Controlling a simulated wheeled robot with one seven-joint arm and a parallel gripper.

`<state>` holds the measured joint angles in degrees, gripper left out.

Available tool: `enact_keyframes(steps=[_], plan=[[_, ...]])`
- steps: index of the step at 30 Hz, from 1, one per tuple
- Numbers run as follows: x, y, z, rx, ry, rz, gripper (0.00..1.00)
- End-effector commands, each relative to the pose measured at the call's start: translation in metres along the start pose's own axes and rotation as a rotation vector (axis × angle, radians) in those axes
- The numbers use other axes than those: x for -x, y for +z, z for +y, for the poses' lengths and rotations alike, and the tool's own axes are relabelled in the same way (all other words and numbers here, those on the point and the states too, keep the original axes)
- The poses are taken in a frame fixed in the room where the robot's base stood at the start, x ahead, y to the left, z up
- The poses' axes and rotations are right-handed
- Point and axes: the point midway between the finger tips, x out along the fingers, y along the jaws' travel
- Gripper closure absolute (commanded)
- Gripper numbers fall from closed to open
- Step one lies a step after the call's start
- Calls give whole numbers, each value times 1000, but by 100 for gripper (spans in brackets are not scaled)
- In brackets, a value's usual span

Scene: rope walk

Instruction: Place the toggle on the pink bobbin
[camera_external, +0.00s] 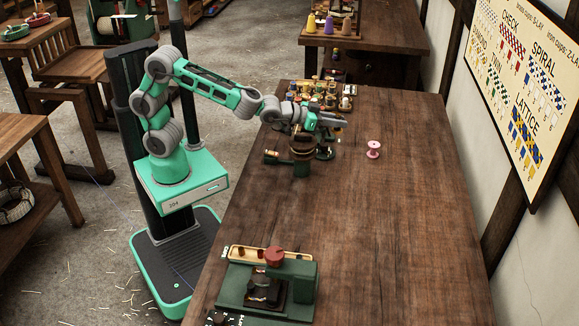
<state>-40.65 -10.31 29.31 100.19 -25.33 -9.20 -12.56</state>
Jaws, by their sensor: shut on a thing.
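The pink bobbin (373,149) stands upright on the brown workbench (400,220), on its own, to the right of my gripper and a little nearer the camera. My gripper (341,125) is at the end of my outstretched arm, above the far part of the bench. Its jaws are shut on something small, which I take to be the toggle. It is too small and too covered by the fingers to make out its shape. My gripper is apart from the bobbin.
A dark green winding device (301,161) stands under my wrist. A rack of small coloured spools (322,92) is at the bench's far end. A green machine with a red knob (275,257) sits at the near left. The bench around and before the bobbin is clear.

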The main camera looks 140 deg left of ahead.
Motion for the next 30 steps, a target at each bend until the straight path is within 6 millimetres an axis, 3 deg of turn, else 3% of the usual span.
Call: enact_keyframes(steps=[1, 6, 15, 19, 23, 30], plan=[[-2, -16, -27, 13, -43, -2, 100], [-12, -22, -94, 45, -147, -2, 100], [-18, -19, -174, 74, -235, -2, 100], [-20, -15, -190, 71, -228, -3, 100], [-25, -10, -189, 56, -175, -2, 100], [-33, -7, -134, 3, 1, 3, 100]])
